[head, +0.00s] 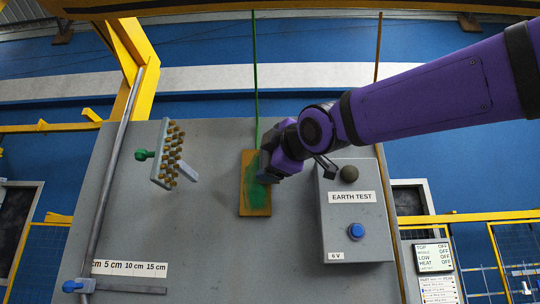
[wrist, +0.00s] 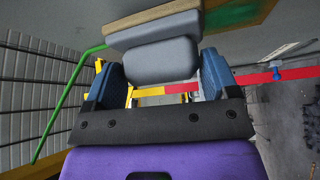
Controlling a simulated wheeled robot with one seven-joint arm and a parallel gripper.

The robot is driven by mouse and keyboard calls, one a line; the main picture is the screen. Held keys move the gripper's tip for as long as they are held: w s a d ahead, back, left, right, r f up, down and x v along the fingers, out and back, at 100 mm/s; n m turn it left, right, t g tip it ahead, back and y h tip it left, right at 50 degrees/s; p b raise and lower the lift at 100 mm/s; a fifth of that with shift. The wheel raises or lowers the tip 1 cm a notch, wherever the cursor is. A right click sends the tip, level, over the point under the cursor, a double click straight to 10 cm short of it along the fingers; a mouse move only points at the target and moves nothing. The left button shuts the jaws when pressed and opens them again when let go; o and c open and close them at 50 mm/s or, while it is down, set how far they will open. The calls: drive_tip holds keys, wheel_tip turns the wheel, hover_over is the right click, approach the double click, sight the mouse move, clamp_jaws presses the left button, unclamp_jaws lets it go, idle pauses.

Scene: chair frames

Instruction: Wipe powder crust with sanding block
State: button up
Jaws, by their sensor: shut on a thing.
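My gripper (head: 270,168) is at the right side of a brown upright plate (head: 246,206) on the grey board. A green powdery patch (head: 250,187) covers much of the plate's middle. In the wrist view, my gripper (wrist: 163,72) has its blue fingers shut on the grey grip of the sanding block (wrist: 158,60), with a tan layer on its far side. The plate with green on it (wrist: 237,14) shows just beyond the block. I cannot tell whether the block touches it. In the head view the gripper hides the block and part of the plate.
A grey box labelled EARTH TEST (head: 352,222) stands close to the right of the plate. A bristled bracket (head: 168,155) juts out at the left. A green rod (head: 256,75) runs up from the plate. Bare board (head: 215,240) lies below and left.

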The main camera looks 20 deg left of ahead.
drive_tip(key=shift+w, duration=0.2)
drive_tip(key=shift+a, duration=0.15)
drive_tip(key=shift+s+a+f, duration=0.3)
drive_tip(key=shift+a+f, duration=0.1)
drive_tip(key=shift+a, duration=0.7)
drive_tip(key=shift+s+a+f, duration=0.25)
drive_tip(key=shift+a+f, duration=0.1)
drive_tip(key=shift+a, duration=0.7)
drive_tip(key=shift+s+a+f, duration=0.3)
drive_tip(key=shift+a+f, duration=0.1)
drive_tip(key=shift+a, duration=0.7)
